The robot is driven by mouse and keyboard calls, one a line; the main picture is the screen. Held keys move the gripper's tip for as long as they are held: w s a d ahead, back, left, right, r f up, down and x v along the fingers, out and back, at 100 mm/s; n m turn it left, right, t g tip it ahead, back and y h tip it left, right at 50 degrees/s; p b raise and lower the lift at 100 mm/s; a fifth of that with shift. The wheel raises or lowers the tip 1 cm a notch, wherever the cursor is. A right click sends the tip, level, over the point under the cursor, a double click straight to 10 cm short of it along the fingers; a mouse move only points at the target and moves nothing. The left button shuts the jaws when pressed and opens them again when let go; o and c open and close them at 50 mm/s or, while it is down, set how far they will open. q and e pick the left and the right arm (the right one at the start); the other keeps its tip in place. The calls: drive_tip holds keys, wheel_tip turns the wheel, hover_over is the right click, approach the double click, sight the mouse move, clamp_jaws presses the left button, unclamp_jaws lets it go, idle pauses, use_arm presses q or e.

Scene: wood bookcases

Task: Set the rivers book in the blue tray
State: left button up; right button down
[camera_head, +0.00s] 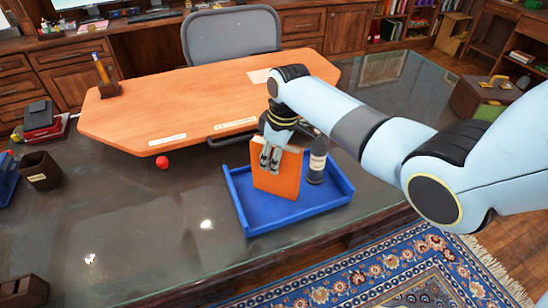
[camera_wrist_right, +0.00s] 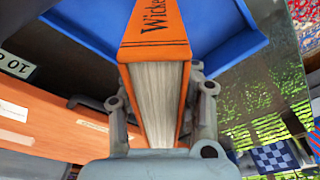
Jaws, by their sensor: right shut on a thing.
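My right gripper (camera_head: 270,158) is shut on an orange book (camera_head: 279,180) and holds it upright over the blue tray (camera_head: 290,219). In the right wrist view the book (camera_wrist_right: 158,100) sits between the fingers, pages facing the camera, with lettering starting "Wicke" on its orange face. No word "rivers" is readable on it. The book's lower edge is at or just above the tray floor; I cannot tell if it touches. The blue tray (camera_wrist_right: 88,38) also shows in the wrist view. My left gripper is not in view.
A dark bottle with a pale label (camera_head: 317,161) stands in the tray, right of the book. An orange desk panel (camera_head: 190,100) lies behind the tray. A red ball (camera_head: 162,162) is left of it. The dark glass tabletop (camera_head: 140,220) at left is mostly clear.

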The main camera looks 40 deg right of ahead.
drive_tip(key=c, duration=1.5)
unclamp_jaws()
drive_tip(key=shift+f, duration=0.15)
drive_tip(key=o, duration=0.5)
drive_tip(key=shift+c, duration=0.2)
drive_tip(key=r, duration=0.4)
drive_tip(key=s+r, duration=0.1)
drive_tip(key=r, duration=0.3)
drive_tip(key=d+r, duration=0.1)
drive_tip(key=r, duration=0.3)
drive_tip(key=shift+s+r, duration=0.15)
drive_tip(key=shift+s, duration=0.15)
